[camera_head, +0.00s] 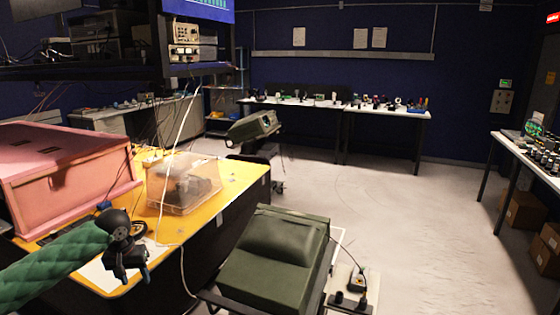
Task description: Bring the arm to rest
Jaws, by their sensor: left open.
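My left arm (60,259) comes in from the lower left in a green quilted sleeve. It ends in a black wrist and my left gripper (133,277), which is open and points downward with nothing seen between its fingers. The gripper is over the near edge of the yellow-topped table (225,202), close to a white sheet (98,273). Whether it touches the table or sheet I cannot tell. I do not make out my right gripper.
A pink foam enclosure (75,180) stands behind the left arm. A clear plastic box (183,187) is to its right on the table, with cables nearby. A dark green case (275,262) stands in front right. Open floor (410,215) lies farther right.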

